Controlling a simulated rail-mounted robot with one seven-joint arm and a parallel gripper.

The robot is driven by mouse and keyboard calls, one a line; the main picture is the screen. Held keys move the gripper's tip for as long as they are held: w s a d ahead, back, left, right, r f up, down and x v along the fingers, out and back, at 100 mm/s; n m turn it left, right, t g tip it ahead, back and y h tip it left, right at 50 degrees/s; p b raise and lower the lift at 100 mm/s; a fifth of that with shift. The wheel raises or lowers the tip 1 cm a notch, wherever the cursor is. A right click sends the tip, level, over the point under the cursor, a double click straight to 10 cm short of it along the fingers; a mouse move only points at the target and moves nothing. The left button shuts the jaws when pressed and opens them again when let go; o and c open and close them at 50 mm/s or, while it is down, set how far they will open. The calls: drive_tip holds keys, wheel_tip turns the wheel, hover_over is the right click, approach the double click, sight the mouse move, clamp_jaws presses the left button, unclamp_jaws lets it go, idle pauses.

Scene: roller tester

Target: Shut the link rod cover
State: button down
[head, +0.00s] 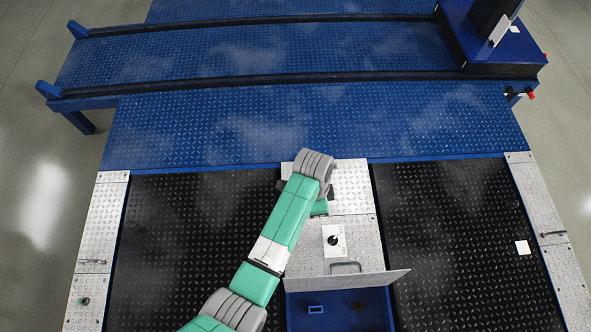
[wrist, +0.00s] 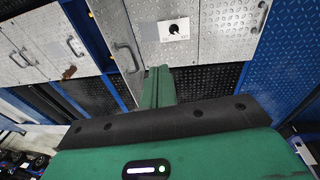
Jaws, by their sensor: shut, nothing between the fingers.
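The link rod cover (head: 350,281) appears as a thin grey plate standing up at the front centre in the head view. The blue compartment (head: 345,306) in front of it is open. A handle (head: 345,267) shows just beyond the cover's upper edge; I cannot tell which panel bears it. My gripper (wrist: 158,72) is shut and empty, its green fingers together in the wrist view. In the head view it is mostly hidden by my arm, above the central silver plates and farther back than the cover. A handled panel (wrist: 118,40) lies left of the fingers in the wrist view.
A white plate with a black knob (head: 334,240) sits behind the cover, right of my arm. Black textured panels (head: 440,240) flank the centre. A blue platform with rails (head: 300,120) lies behind. Silver side panels (head: 545,230) carry handles.

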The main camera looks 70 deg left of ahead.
drive_tip(key=s+d+f+g+h+b, duration=0.1)
drive_tip(key=s+d+f, duration=0.4)
drive_tip(key=f, duration=0.4)
drive_tip(key=s+d+f+g+h+b, duration=0.1)
drive_tip(key=s+d+f, duration=0.4)
drive_tip(key=f, duration=0.3)
drive_tip(key=shift+s+d+f+m+g+h+b, duration=0.3)
drive_tip(key=shift+s+f+m+h+b, duration=0.1)
drive_tip(key=shift+s, duration=0.35)
